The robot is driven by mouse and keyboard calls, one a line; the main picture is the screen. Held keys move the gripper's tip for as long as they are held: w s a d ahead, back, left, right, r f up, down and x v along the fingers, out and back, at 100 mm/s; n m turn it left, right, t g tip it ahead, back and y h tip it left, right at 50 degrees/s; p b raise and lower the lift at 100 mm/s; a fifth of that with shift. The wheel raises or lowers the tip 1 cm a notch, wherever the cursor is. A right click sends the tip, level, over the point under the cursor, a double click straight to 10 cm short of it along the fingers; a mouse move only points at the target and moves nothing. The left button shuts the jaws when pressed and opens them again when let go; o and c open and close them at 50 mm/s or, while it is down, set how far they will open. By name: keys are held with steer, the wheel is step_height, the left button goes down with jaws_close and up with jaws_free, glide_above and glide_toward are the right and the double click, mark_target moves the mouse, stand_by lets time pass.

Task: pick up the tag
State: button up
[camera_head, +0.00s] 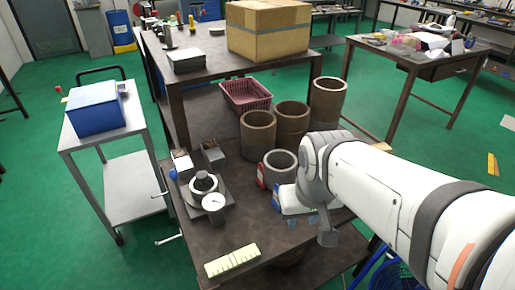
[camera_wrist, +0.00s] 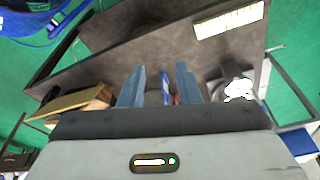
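I cannot tell for sure which thing is the tag. A small red piece (camera_head: 261,175) stands against the left side of a short grey hollow cylinder on the dark table. A blue and white piece (camera_head: 277,197) stands just in front of it, close to my gripper (camera_head: 302,221). In the wrist view, my gripper's two blue fingers (camera_wrist: 160,88) are spread apart. A blue and white piece (camera_wrist: 165,89) and a bit of red (camera_wrist: 177,99) show in line with the gap, beyond the fingers. I see nothing held.
A dial gauge (camera_head: 214,203) and a round chuck-like part (camera_head: 203,184) stand left on the table (camera_head: 205,236). A pale marked strip (camera_head: 232,261) lies at the front edge. Brown hollow cylinders (camera_head: 292,124) and a red basket (camera_head: 246,95) stand behind. The front middle is clear.

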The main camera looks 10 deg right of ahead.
steer(key=w+f+n+g, duration=0.1)
steer(key=w+f, duration=0.2)
steer(key=w, duration=0.3)
steer(key=w+f+n, duration=0.1)
steer(key=w+f, duration=0.1)
steer(key=w, duration=0.5)
steer(key=w+f+n+g, duration=0.1)
steer(key=w+f, duration=0.2)
steer(key=w, duration=0.4)
steer(key=shift+w+d+f+n+g, duration=0.2)
steer(key=shift+f+n+g, duration=0.1)
steer(key=shift+f, duration=0.05)
steer(key=f, duration=0.8)
steer(key=shift+w+a+f, duration=0.2)
steer(key=shift+w+f, duration=0.05)
steer(key=shift+w, duration=0.05)
steer(key=shift+c, duration=0.5)
jaws_close()
